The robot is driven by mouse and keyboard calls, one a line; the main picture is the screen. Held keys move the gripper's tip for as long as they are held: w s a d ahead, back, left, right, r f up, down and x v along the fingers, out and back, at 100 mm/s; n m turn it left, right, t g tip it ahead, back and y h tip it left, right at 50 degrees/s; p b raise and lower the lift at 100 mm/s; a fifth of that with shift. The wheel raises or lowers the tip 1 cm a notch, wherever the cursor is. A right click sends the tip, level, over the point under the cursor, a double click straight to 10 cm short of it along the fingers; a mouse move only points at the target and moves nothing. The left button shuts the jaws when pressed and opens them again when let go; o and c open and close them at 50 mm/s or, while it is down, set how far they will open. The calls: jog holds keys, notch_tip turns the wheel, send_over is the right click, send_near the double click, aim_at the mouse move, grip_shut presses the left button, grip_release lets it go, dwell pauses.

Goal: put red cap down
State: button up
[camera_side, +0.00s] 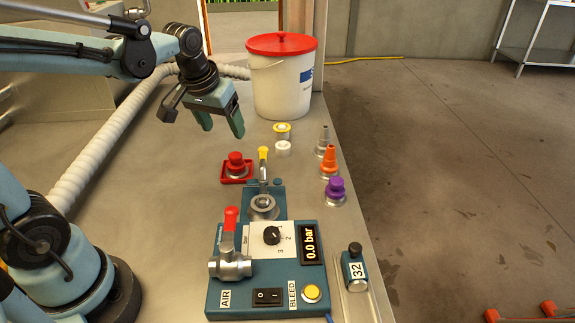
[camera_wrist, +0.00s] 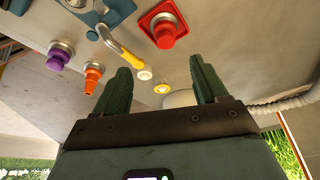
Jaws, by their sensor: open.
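The red cap (camera_side: 236,160) stands upright on a red square base (camera_side: 236,177) on the grey table, left of the yellow-handled lever. In the wrist view the red cap (camera_wrist: 165,33) shows at the top, on its red square base (camera_wrist: 150,17), beyond the fingertips. My gripper (camera_side: 223,131) is open and empty, above the table behind the red cap and apart from it. In the wrist view my gripper (camera_wrist: 160,70) has its two green fingers spread, with nothing between them touching either.
A blue panel (camera_side: 225,300) with a red-handled valve (camera_side: 231,222) and a yellow-handled lever (camera_side: 263,165) stands in front. Grey (camera_side: 324,137), orange (camera_side: 328,160) and purple (camera_side: 336,190) stepped pieces line the right edge. A white bucket (camera_side: 283,85) stands behind.

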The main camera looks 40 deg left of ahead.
jog(key=s+d+m+t+h, duration=0.1)
jog(key=s+d+m+t, duration=0.2)
jog(key=s+d, duration=0.3)
jog(key=shift+s+d+f+m+t, duration=0.3)
jog(key=shift+s+d+m, duration=0.1)
jog(key=shift+m, duration=0.1)
dwell(1.0)
